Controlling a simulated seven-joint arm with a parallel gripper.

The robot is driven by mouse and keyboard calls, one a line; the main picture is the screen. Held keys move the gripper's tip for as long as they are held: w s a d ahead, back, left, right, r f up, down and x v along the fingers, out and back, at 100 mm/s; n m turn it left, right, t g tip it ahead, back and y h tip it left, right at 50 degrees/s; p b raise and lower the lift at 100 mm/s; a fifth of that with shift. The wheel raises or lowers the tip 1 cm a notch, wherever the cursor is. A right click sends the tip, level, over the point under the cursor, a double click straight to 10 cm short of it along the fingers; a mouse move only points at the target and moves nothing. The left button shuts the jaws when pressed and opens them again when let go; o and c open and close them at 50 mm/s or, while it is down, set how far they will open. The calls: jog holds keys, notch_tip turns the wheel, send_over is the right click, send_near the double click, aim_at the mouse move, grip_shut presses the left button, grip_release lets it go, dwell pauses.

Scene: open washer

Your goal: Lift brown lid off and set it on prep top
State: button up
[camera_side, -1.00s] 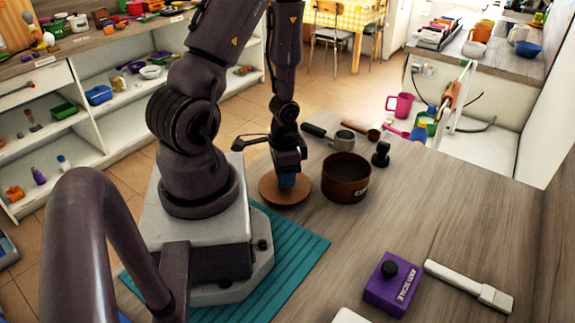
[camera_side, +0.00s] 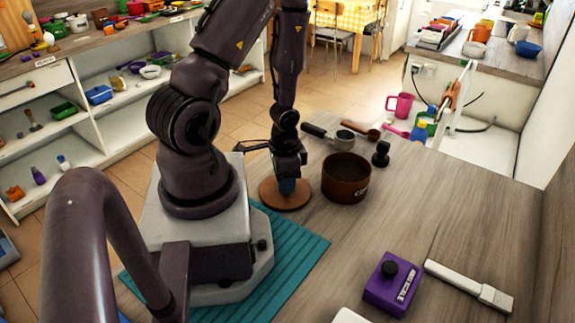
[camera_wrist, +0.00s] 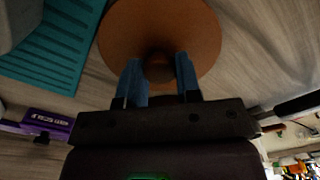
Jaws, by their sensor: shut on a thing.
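The brown lid (camera_side: 284,197) is a round flat disc lying on or just above the wooden prep top (camera_side: 420,213), left of the pot; I cannot tell whether it touches. The brown pot (camera_side: 346,180) stands uncovered, with lettering on its side. My gripper (camera_side: 287,186) is over the lid's centre, pointing down. In the wrist view the blue fingers of my gripper (camera_wrist: 160,75) are shut on the knob of the lid (camera_wrist: 190,25), which is dark and partly hidden between them.
A grey pan (camera_side: 342,139), a wooden-handled scoop (camera_side: 373,134) and a black knobbed tool (camera_side: 381,154) lie behind the pot. The middle is clear.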

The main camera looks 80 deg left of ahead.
jog(key=o, duration=0.8)
jog(key=c, duration=0.4)
jog(key=shift+o, duration=0.2)
jog(key=shift+r, duration=0.15)
notch_tip(320, 180, up, 9)
jog(key=shift+f, duration=0.1)
